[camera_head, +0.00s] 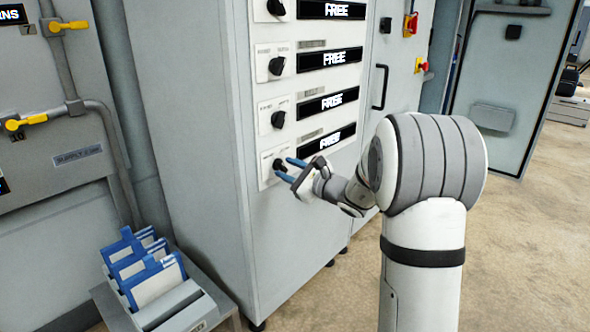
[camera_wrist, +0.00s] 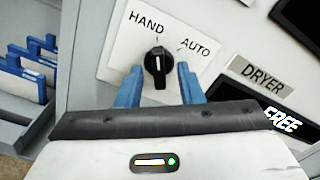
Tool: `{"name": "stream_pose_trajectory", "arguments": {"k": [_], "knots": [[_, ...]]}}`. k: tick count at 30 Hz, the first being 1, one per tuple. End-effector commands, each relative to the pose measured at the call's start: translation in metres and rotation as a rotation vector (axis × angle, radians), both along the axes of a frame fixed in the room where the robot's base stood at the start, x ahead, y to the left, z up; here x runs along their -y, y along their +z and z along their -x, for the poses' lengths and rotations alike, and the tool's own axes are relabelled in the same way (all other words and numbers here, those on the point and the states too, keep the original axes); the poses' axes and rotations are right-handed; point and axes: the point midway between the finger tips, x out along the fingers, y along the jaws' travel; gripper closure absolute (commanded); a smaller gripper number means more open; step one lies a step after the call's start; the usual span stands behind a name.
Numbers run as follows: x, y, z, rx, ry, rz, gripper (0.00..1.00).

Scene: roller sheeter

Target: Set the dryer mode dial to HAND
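The dryer mode dial (camera_wrist: 158,66) is a black knob on a white plate marked HAND at left and AUTO at right. Its white pointer line stands nearly upright in the wrist view, between the two labels. In the head view the dial (camera_head: 279,165) is the lowest in a column of similar knobs. My gripper (camera_wrist: 157,84) has two blue fingers, one on each side of the dial, with gaps visible between finger and knob. It is open. In the head view my gripper (camera_head: 286,169) reaches the dial from the right. The DRYER label (camera_wrist: 262,74) is right of the plate.
Other black dials (camera_head: 278,119) with FREE displays (camera_head: 333,101) sit above on the grey cabinet. A black door handle (camera_head: 380,87) and red switches (camera_head: 410,24) are to the right. A holder with blue-edged folders (camera_head: 150,277) stands at lower left. Open floor lies at right.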

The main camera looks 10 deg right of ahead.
Motion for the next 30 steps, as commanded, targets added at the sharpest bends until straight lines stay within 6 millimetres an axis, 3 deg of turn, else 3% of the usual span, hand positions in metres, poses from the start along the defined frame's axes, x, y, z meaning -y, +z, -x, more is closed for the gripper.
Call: {"name": "stream_pose_trajectory", "arguments": {"k": [8, 21, 30], "knots": [[0.002, 0.002, 0.003, 0.001, 0.001, -0.001, 0.66], [0.041, 0.002, 0.055, 0.000, -0.001, -0.001, 0.66], [0.046, 0.000, 0.062, 0.001, 0.001, -0.001, 0.66]]}}
